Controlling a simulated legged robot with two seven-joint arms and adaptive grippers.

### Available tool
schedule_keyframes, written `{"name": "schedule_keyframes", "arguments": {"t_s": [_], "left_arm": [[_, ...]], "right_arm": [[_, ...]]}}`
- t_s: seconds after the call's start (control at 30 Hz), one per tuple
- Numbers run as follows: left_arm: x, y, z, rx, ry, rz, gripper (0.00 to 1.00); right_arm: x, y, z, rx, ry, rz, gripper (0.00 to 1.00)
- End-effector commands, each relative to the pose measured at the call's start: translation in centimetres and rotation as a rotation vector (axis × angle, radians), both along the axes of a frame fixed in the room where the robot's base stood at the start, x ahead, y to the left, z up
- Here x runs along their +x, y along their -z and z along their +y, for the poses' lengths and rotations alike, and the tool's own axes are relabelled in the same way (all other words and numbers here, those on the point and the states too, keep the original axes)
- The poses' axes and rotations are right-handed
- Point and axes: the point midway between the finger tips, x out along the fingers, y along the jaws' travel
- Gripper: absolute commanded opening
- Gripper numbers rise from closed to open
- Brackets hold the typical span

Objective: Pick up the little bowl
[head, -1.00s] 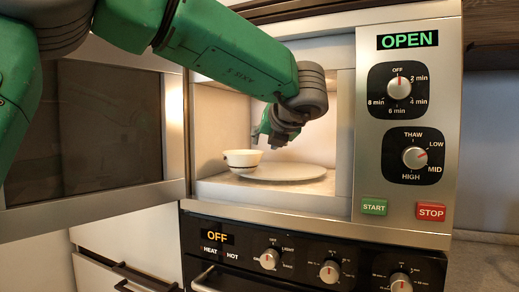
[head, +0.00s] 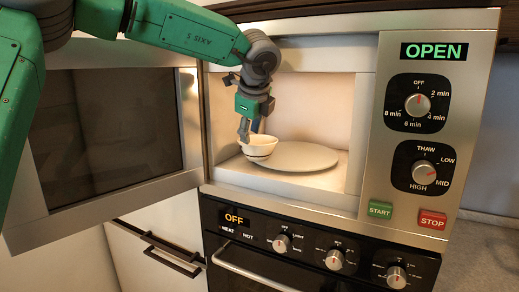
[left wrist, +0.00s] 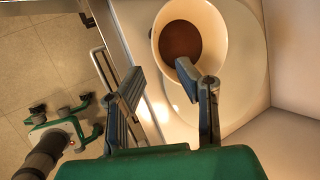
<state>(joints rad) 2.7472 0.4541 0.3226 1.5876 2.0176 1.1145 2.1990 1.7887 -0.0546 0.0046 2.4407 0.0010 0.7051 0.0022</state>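The little bowl (head: 260,149), white with a dark band near its base, stands in the open microwave at the left edge of the round plate (head: 305,157). In the left wrist view I look down into the bowl (left wrist: 181,41), whose inside bottom looks brown. My left gripper (head: 246,132) is just above the bowl's left side. In the left wrist view the gripper (left wrist: 159,72) is open, with one fingertip over the bowl's inside and the other outside its rim. I cannot tell whether either finger touches it.
The microwave door (head: 120,130) hangs open at the left. The control panel (head: 425,130) bounds the cavity on the right, and the display reads OPEN. An oven front (head: 315,245) is below. The plate's right part is clear.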

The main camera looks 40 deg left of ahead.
Motion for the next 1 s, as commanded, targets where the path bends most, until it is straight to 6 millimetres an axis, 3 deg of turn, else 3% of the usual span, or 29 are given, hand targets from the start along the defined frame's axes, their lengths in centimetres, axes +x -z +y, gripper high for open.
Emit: {"name": "schedule_keyframes", "arguments": {"t_s": [0.6, 0.87, 0.97, 1.0], "left_arm": [[2.4, 5.8, 2.8, 0.002, 0.001, -0.001, 0.29], [2.5, 6.1, 2.9, 0.002, 0.002, -0.003, 0.29], [2.5, 6.1, 2.9, 0.002, 0.002, -0.003, 0.01], [2.5, 6.1, 3.0, 0.001, 0.001, -0.003, 0.00]], "right_arm": [[0.0, -1.4, 0.0, 0.000, 0.000, -0.001, 0.40], [0.0, -1.3, 0.0, 0.000, 0.000, -0.001, 0.40], [0.0, -1.3, 0.0, 0.000, 0.000, -0.001, 0.40], [0.0, -1.3, 0.0, 0.000, 0.000, 0.000, 0.40]]}}
